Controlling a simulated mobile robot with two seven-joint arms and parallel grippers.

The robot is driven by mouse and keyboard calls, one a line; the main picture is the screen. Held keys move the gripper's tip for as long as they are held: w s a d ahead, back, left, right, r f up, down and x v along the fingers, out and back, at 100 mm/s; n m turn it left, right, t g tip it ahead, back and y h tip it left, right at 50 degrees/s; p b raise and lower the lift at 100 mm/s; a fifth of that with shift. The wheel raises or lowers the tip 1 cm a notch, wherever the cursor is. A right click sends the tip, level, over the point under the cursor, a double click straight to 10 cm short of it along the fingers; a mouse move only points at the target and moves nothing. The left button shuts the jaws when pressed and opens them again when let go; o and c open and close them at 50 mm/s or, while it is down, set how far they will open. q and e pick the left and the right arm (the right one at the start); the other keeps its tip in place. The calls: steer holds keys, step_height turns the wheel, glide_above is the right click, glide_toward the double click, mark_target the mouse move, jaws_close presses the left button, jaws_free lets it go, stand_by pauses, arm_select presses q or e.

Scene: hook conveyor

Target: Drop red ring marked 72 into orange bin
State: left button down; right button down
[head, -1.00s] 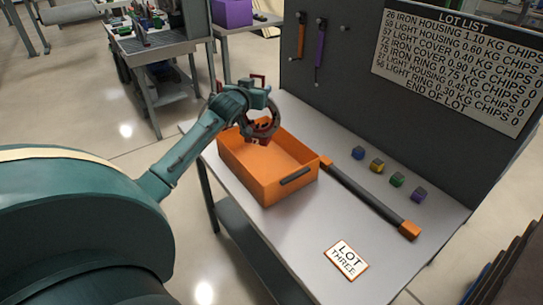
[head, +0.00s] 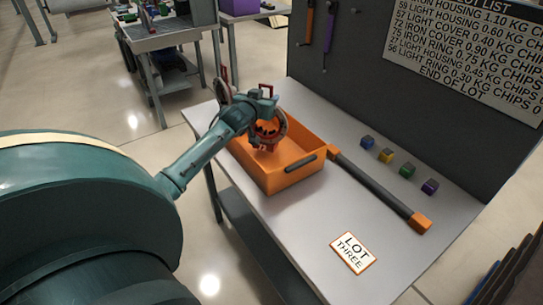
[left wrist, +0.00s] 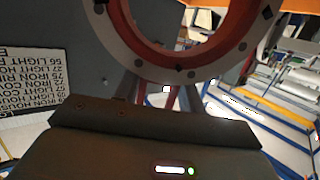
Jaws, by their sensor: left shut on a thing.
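My left gripper (head: 268,132) is over the orange bin (head: 250,168) on the workbench, shut on a ring. The ring (head: 283,126) has a red band and a grey-white rim. It hangs upright above or just inside the bin's mouth; its exact height over the floor of the bin is hard to tell. In the left wrist view the ring (left wrist: 180,70) fills the upper middle, with dark marks on its pale rim. The number on it cannot be read. My right gripper is not in view.
The grey bench (head: 310,225) carries a dark bar with orange ends (head: 380,190), several small coloured blocks (head: 386,156) and a "LOT THREE" card (head: 353,252). A dark back panel (head: 350,70) with a lot list (head: 465,60) stands behind. The front bench top is mostly clear.

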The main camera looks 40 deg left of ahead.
arm_select(q)
steer(key=shift+r, duration=0.2)
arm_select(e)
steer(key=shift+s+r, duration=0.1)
arm_select(q)
steer(key=c, duration=1.1)
jaws_free()
steer(key=o, duration=0.3)
steer(key=shift+f, duration=0.1)
steer(key=shift+o, duration=0.2)
steer(key=shift+f, duration=0.25)
steer(key=v, duration=1.3)
steer(key=shift+r+b, duration=0.2)
steer(key=shift+b, duration=0.2)
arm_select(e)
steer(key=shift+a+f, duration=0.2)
arm_select(q)
steer(key=shift+s+d, duration=0.1)
steer(key=shift+d, duration=0.05)
